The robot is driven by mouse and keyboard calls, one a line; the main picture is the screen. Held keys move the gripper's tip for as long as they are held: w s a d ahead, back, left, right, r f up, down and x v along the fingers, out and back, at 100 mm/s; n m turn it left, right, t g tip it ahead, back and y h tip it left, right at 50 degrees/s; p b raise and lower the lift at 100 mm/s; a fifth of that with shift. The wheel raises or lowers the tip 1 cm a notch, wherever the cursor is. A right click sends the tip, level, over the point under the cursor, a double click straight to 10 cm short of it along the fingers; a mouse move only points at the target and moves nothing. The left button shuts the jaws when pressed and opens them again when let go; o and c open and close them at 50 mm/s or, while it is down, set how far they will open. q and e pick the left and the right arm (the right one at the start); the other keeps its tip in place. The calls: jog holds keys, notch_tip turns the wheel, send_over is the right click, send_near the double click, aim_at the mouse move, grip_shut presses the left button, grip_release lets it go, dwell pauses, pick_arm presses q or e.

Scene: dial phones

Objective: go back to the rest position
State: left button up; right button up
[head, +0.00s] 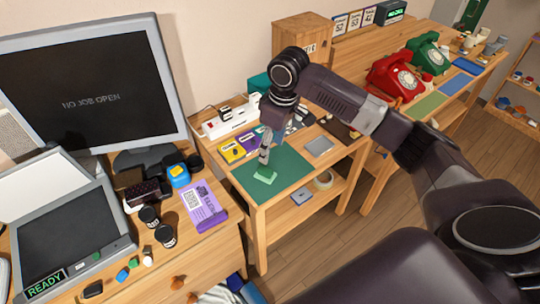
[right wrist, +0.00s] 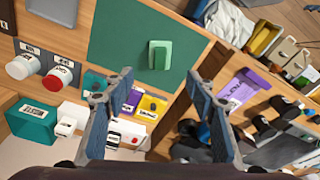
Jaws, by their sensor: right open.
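My right arm comes in from the right in the head view. My right gripper (head: 265,148) points down over the dark green mat (head: 290,170) on the small wooden table. In the right wrist view, the fingers of the gripper (right wrist: 160,76) are wide apart with nothing between them. A light green block-like item (head: 265,176) lies on the mat, apart from the fingers. It also shows in the right wrist view (right wrist: 160,55). My left gripper is in neither view.
A monitor (head: 85,90) and a READY screen (head: 70,230) stand on the left desk. Yellow and purple boxes (head: 232,150) and a white power strip (head: 230,120) sit behind the mat. Red (head: 395,78) and green dial phones (head: 428,55) stand on the right table.

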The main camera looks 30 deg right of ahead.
jog(key=shift+r, duration=0.35)
